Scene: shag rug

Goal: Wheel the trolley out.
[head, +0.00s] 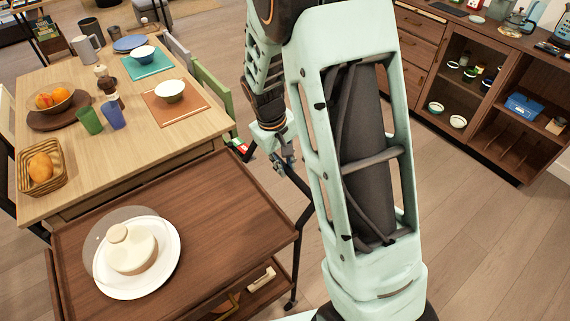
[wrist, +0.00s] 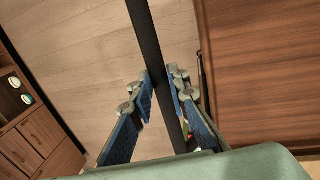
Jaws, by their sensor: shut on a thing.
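The trolley (head: 215,215) has a dark wooden top tray and a black metal frame, and stands against the near end of the dining table. A lower shelf shows under its right side. Its top also shows at the right of the wrist view (wrist: 260,60). My gripper (head: 285,163) is at the trolley's right side, by its black handle bar (head: 300,186). In the wrist view, the blue-padded fingers (wrist: 162,90) are shut around the black bar (wrist: 146,40), one on each side. My arm hides part of the floor behind it.
The dining table (head: 150,135) holds bowls, cups and a basket (head: 22,178). Wooden cabinets (head: 455,75) stand at the right. Floor (head: 480,235) between is clear.

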